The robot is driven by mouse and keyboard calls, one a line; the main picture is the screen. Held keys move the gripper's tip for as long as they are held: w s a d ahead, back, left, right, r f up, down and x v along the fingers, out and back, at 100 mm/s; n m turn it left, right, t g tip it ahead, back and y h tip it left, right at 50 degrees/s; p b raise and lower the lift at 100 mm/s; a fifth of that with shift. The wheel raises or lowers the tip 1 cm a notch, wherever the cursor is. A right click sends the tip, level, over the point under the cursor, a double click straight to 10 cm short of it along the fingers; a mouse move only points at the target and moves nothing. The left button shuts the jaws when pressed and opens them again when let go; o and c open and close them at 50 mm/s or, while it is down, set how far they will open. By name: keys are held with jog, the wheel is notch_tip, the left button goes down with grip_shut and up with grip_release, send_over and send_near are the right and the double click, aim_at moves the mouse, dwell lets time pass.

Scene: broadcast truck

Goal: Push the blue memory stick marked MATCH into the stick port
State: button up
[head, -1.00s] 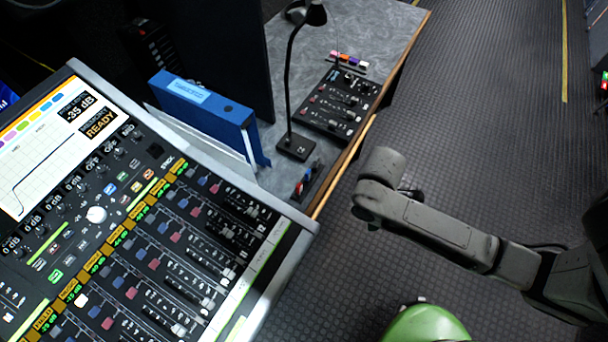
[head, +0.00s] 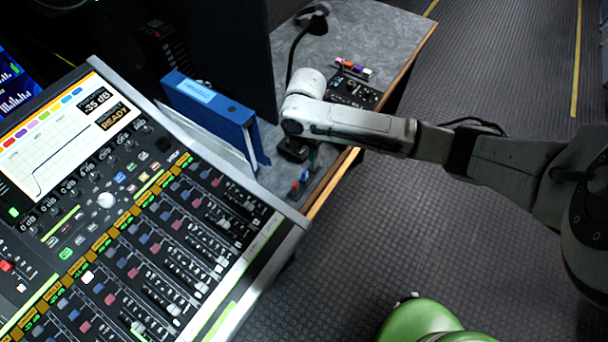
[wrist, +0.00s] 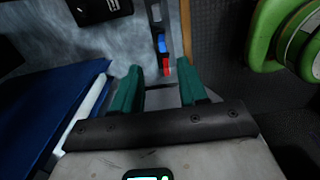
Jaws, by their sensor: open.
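A blue memory stick (wrist: 162,43) and a red one (wrist: 167,67) stand in a narrow dark rack by the desk's right edge. The rack's sticks also show small in the head view, the blue one (head: 305,173) among them. No MATCH marking is readable. My gripper (wrist: 160,84) has green fingers, spread apart and empty. In the wrist view the red stick appears near the gap between the fingertips, with the blue one beyond it. In the head view my gripper (head: 311,155) hangs over the desk just behind the rack, partly hidden by my arm. I cannot clearly make out the stick port.
The mixing console (head: 262,250) fills the left. A blue binder (head: 210,110) stands on the grey desk (head: 375,35), close to my gripper's left. A lamp (head: 312,17) and a small control panel (head: 352,92) are behind. A green rounded object (head: 415,320) is at the bottom. Floor at right is clear.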

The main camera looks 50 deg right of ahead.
send_over(305, 171)
notch_tip(305, 171, down, 4)
jog(key=shift+d+f, duration=0.1)
jog(key=shift+d, duration=0.05)
jog(key=shift+a+f+p, duration=0.2)
jog(key=shift+f+p, duration=0.4)
jog(key=shift+f, duration=2)
grip_shut()
